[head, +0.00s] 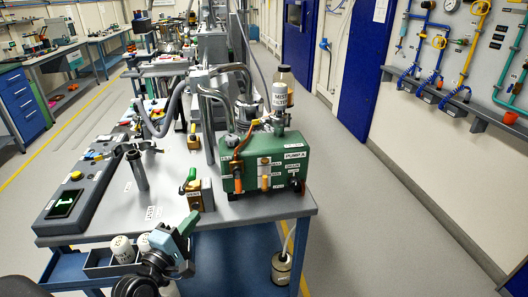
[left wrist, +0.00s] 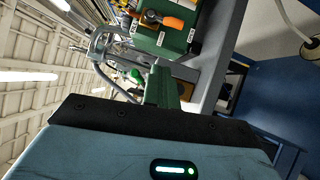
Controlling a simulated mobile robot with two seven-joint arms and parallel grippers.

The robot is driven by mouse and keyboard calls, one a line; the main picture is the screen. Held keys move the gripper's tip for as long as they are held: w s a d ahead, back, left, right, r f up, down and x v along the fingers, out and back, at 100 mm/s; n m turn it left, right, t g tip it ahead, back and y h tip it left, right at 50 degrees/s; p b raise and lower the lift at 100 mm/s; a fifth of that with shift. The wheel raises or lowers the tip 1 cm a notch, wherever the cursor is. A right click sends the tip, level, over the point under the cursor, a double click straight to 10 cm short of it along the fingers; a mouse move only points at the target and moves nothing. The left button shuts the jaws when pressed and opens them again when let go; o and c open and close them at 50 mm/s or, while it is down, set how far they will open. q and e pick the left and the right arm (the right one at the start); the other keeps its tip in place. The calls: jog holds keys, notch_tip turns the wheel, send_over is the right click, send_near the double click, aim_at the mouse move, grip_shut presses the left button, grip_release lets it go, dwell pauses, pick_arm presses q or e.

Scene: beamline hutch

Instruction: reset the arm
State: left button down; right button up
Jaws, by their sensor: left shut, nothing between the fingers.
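My left arm (head: 150,270) comes in low at the front of the bench in the head view. Its gripper (head: 190,222) is shut and empty, in front of the bench's near edge and pointing up and to the right. In the left wrist view the shut fingers (left wrist: 161,86) stand up from the dark bar of the gripper body, with the bench and green pump beyond them. My right gripper shows in neither view.
The green pump box (head: 265,163) stands on the grey bench (head: 240,208) near its right corner. A brass valve with a green handle (head: 195,192) sits left of it. White-capped bottles (head: 122,249) stand in a tray below the front edge. The right-hand floor (head: 350,230) is clear.

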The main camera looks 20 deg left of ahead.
pick_arm(q)
jog(key=shift+f, duration=0.1)
